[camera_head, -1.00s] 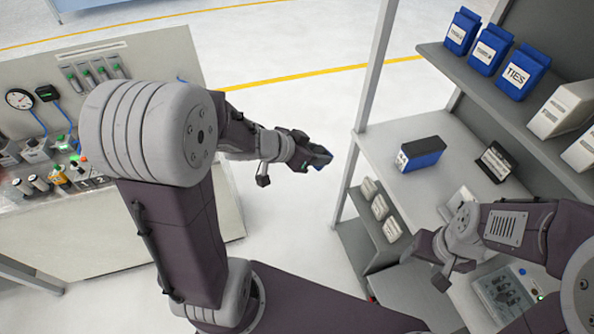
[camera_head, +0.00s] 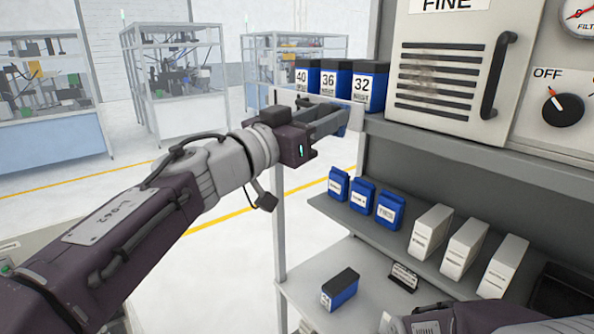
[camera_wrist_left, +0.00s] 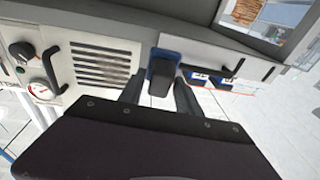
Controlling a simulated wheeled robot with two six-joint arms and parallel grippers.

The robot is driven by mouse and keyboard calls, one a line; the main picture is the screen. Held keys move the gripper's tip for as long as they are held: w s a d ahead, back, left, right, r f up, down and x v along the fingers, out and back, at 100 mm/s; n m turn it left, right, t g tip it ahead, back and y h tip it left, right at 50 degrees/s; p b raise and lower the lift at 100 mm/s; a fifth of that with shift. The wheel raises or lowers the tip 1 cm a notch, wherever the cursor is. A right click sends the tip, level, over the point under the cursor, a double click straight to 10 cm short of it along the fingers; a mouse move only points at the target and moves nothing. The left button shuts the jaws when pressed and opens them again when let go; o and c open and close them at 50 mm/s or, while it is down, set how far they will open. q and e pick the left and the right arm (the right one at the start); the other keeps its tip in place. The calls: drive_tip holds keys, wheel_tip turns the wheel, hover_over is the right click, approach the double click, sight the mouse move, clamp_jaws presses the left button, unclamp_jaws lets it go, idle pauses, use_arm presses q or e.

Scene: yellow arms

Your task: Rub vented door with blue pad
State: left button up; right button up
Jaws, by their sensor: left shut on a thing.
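The vented door (camera_head: 436,70) is a pale panel with dark slots, a brownish smudge on its upper left and a black handle (camera_head: 497,75) at right. It also shows in the left wrist view (camera_wrist_left: 101,60). My left gripper (camera_head: 335,122) is left of the door and apart from it, in front of the upper shelf's left end. It is shut on the blue pad (camera_wrist_left: 170,56), which has a dark block behind it and sits between the fingers in the left wrist view. Part of my right arm shows at the bottom edge; its gripper is out of frame.
Blue boxes marked 40, 36 and 32 (camera_head: 367,88) stand on the upper shelf close behind my left gripper. An OFF knob (camera_head: 563,107) and a gauge (camera_head: 580,15) are right of the door. Lower shelves hold blue and white boxes (camera_head: 465,249).

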use_arm(q)
drive_tip(key=s+d+r+m+h+p, duration=0.1)
drive_tip(key=s+d+r+h, duration=0.2)
drive_tip(key=r, duration=0.1)
drive_tip(key=shift+s+d+r+h+p, duration=0.3)
drive_tip(key=shift+s+d+r, duration=0.05)
drive_tip(key=shift+s+d, duration=0.05)
use_arm(e)
wheel_tip(320, 180, up, 3)
drive_tip(key=shift+f, duration=0.1)
use_arm(q)
drive_tip(key=shift+w, duration=0.1)
drive_tip(key=w+d, duration=0.1)
drive_tip(key=d, duration=0.1)
drive_tip(key=w+d, duration=0.2)
drive_tip(key=shift+w+d, duration=0.25)
drive_tip(key=shift+d, duration=0.05)
use_arm(e)
drive_tip(key=shift+r, duration=0.25)
use_arm(q)
drive_tip(key=shift+s, duration=0.1)
drive_tip(key=shift+w+d+p, duration=0.55)
drive_tip(key=shift+w+d, duration=0.15)
drive_tip(key=shift+d, duration=0.1)
use_arm(e)
drive_tip(key=shift+r, duration=0.3)
use_arm(q)
drive_tip(key=shift+s, duration=0.1)
use_arm(e)
drive_tip(key=shift+f, duration=0.1)
